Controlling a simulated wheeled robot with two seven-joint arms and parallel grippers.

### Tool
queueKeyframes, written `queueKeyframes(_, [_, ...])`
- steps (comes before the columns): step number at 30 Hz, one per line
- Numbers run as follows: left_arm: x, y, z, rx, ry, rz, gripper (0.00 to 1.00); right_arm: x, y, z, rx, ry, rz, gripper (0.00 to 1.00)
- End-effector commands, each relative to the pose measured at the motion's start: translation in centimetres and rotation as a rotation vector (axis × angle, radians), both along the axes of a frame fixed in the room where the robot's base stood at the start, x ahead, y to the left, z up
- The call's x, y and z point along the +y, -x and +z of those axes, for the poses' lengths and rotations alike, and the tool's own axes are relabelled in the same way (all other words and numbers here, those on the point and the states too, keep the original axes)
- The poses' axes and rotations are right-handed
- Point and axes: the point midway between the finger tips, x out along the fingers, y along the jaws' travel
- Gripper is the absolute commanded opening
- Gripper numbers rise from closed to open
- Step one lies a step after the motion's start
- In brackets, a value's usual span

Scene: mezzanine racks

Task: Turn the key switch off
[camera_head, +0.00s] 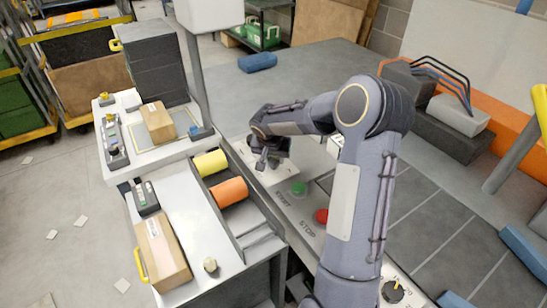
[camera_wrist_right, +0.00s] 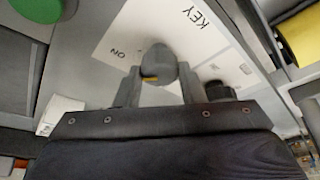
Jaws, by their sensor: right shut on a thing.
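The key switch (camera_wrist_right: 160,62) is a grey knob with a small yellow mark, on a white plate printed KEY and ON in the right wrist view. My right gripper (camera_wrist_right: 158,84) has one finger on each side of the knob and is shut on it. The yellow mark faces neither the KEY print nor clearly the ON print. In the head view my right gripper (camera_head: 262,163) is down at the panel's far end and hides the switch. My left gripper does not show.
On the same panel are a green START button (camera_head: 299,188), a red STOP button (camera_head: 321,215) and a black dial (camera_head: 392,291). A yellow roll (camera_head: 210,163) and an orange roll (camera_head: 229,192) lie left of the panel. A cardboard box (camera_head: 162,252) sits on the counter.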

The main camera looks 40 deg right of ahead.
Motion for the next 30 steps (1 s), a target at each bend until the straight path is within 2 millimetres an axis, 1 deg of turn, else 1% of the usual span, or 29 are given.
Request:
queueKeyframes(8, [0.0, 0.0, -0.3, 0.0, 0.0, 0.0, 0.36, -0.1, 0.1, 0.0, -0.001, -0.002, 0.137, 0.13])
queueKeyframes(14, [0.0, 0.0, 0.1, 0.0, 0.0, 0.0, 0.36, -0.2, 0.2, 0.1, -0.001, -0.002, 0.31, 0.13])
queueKeyframes(30, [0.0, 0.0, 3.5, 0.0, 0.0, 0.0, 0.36, -0.5, 0.3, 0.2, -0.001, -0.006, 0.82, 0.13])
